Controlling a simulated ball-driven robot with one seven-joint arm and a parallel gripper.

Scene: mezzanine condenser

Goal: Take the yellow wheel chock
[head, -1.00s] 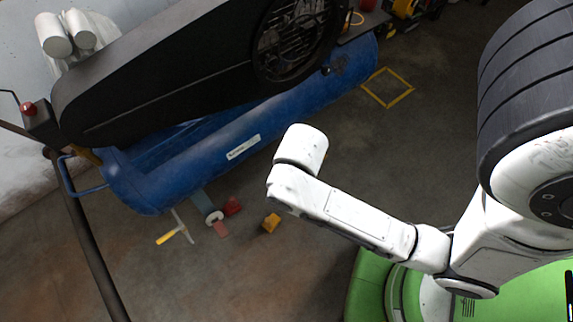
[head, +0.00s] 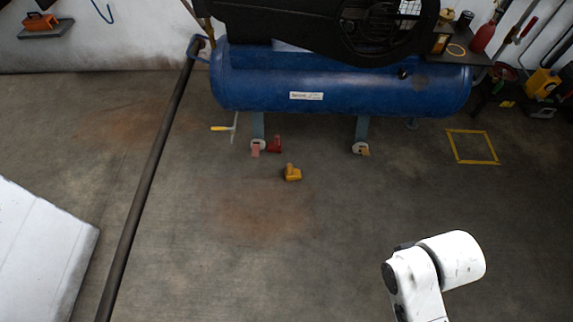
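A small yellow block-shaped thing (head: 292,173), which looks like the yellow wheel chock, lies on the concrete floor in front of the blue compressor tank. It stands apart from the tank's wheels, with clear floor around its near side. My gripper is not in view. Only a white link of my arm (head: 418,285) shows at the lower right, well to the right of and nearer than the yellow chock.
A blue tank (head: 345,92) stands at the back on wheeled legs. A red chock (head: 274,144) and a pinkish block (head: 255,150) lie by its left wheel. A yellow-handled tool (head: 221,128) lies farther left. A dark pipe (head: 150,185) crosses the left side. The middle floor is open.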

